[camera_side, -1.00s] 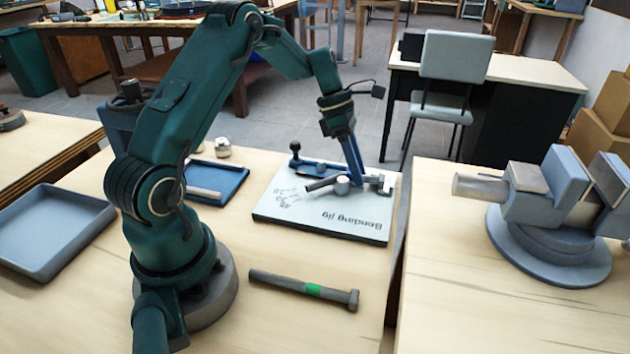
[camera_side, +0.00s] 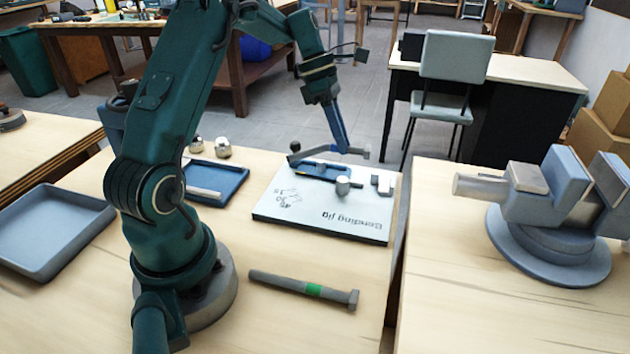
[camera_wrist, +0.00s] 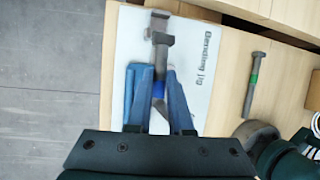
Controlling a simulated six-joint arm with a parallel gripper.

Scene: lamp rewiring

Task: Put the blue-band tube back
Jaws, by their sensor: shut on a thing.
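My gripper (camera_side: 345,147) is shut on the blue-band tube (camera_side: 360,153), a grey tube with a square head, and holds it above the bending jig. In the wrist view my two blue fingers (camera_wrist: 158,88) close around its blue band, and the tube (camera_wrist: 160,57) points away with its head at the top. In the side view the fingers hide much of the tube. The bending jig (camera_side: 300,212) is a pale board on the bench with a round post (camera_side: 343,186), a small block (camera_side: 383,184) and a blue lever with a black knob (camera_side: 295,147).
A green-band tube (camera_side: 290,284) lies on the bench in front of the jig. A blue tray (camera_side: 230,180) holds a light rod (camera_side: 205,192). An empty grey-blue tray (camera_side: 45,268) is at the left. A vise (camera_side: 555,220) stands on the right bench, across a gap.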

